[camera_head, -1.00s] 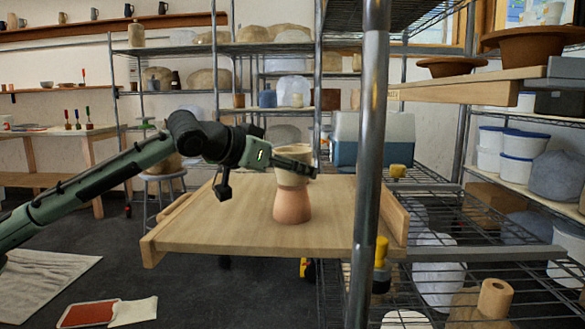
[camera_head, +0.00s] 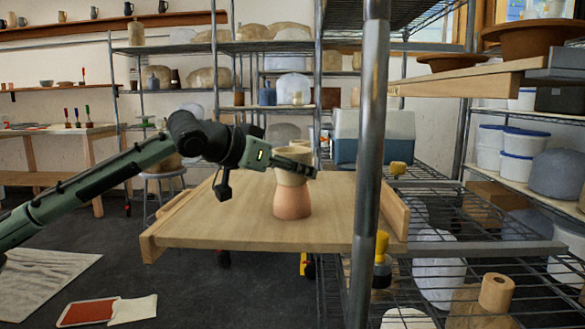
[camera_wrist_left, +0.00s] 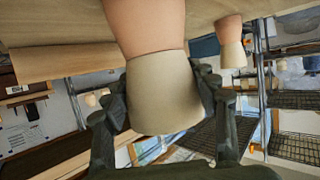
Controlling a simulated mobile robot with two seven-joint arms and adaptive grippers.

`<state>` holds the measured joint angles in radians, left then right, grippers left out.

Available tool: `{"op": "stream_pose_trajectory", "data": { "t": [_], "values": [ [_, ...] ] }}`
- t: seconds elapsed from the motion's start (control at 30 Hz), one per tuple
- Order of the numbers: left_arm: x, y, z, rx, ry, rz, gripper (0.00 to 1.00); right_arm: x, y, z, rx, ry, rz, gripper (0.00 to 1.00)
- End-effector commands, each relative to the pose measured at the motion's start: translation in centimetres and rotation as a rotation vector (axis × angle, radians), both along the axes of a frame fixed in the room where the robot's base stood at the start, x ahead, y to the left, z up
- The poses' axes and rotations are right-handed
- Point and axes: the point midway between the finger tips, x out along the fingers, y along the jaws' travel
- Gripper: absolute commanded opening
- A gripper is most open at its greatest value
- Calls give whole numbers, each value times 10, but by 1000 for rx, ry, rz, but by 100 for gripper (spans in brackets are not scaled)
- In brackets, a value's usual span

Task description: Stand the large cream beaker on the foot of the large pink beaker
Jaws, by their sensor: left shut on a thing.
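The large pink beaker (camera_head: 292,204) stands upside down on the wooden board, wide end down and foot up. The large cream beaker (camera_head: 290,178) is upright directly above that foot, and the two look in line. In the left wrist view, which is upside down, the cream beaker (camera_wrist_left: 165,95) meets the pink beaker (camera_wrist_left: 147,28) with no clear gap. My left gripper (camera_head: 294,163) is shut on the cream beaker, with a finger on each side of it (camera_wrist_left: 168,88). My right gripper is not in view.
The left wrist view also shows a smaller cream beaker (camera_wrist_left: 233,55) against a pink one (camera_wrist_left: 229,30) on the same board. The wooden board (camera_head: 220,225) is otherwise mostly clear. A metal post (camera_head: 370,150) stands in front, and a blue-white box (camera_head: 375,137) behind.

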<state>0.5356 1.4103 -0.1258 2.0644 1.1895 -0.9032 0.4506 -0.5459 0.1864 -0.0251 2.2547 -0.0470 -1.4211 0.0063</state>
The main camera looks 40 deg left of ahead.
Motion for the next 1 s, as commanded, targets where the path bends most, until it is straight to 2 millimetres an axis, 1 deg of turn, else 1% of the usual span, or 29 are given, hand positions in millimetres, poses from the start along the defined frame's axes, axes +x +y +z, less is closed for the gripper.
{"op": "stream_pose_trajectory", "data": {
  "t": [0.03, 0.2, 0.23, 0.67, 0.87, 1.0],
  "values": [
    [0, 0, 0, 1, -2, 0, 59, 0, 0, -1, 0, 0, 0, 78],
    [0, 0, 0, 0, -1, 0, 80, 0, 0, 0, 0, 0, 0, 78],
    [0, 0, 0, 0, -1, 0, 82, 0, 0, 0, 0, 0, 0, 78],
    [-2, -2, 0, -1, 1, -4, 82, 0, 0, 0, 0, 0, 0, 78],
    [-13, -1, 5, -2, 1, -6, 82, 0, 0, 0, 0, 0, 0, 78],
    [-26, 5, 9, -3, 3, 0, 82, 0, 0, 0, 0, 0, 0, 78]
  ]
}}
